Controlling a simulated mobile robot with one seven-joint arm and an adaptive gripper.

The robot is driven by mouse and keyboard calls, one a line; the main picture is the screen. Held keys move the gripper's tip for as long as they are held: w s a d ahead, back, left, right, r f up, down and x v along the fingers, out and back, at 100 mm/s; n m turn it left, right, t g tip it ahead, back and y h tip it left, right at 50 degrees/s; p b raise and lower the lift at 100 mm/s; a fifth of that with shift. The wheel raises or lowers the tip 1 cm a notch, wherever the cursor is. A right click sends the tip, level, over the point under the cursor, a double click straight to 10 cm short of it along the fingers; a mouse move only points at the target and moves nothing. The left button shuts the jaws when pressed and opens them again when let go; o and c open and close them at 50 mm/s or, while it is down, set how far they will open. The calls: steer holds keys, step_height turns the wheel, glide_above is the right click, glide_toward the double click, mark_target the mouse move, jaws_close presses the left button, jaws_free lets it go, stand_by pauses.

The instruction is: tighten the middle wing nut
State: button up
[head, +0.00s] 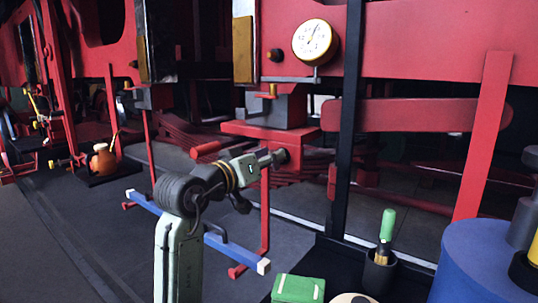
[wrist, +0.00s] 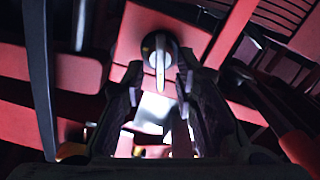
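In the wrist view a pale wing nut (wrist: 160,58) with a thin upright wing sits on a dark round seat on a red block. My gripper (wrist: 160,72) has its two dark fingers apart, one on each side of the nut, with visible gaps. I cannot tell how deep the nut lies between the fingertips. In the head view my gripper (head: 274,159) reaches to the dark end piece at the red block (head: 262,132) under the frame. The nut itself is hidden or too small there. No other wing nut is clear, so I cannot tell its place in a row.
A white-faced gauge (head: 313,41) is above on the red frame. A black post (head: 346,130) stands right of my gripper. A blue bar (head: 225,246) lies below my arm. A green box (head: 298,289), a cup with a green-handled tool (head: 387,226) and a blue drum (head: 480,265) stand front right.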

jaws_close()
stand_by(0.3)
steer(key=shift+m, duration=0.3)
steer(key=m+b, duration=0.3)
steer(key=m, duration=0.3)
steer(key=m+b, duration=0.3)
steer(key=m, duration=0.4)
steer(key=d+f+m+b, duration=0.1)
steer(key=m+b, duration=0.2)
steer(key=m, duration=0.4)
steer(key=shift+s, duration=0.4)
steer(key=shift+r, duration=0.1)
stand_by(1.0)
jaws_free()
steer(key=shift+w, duration=0.1)
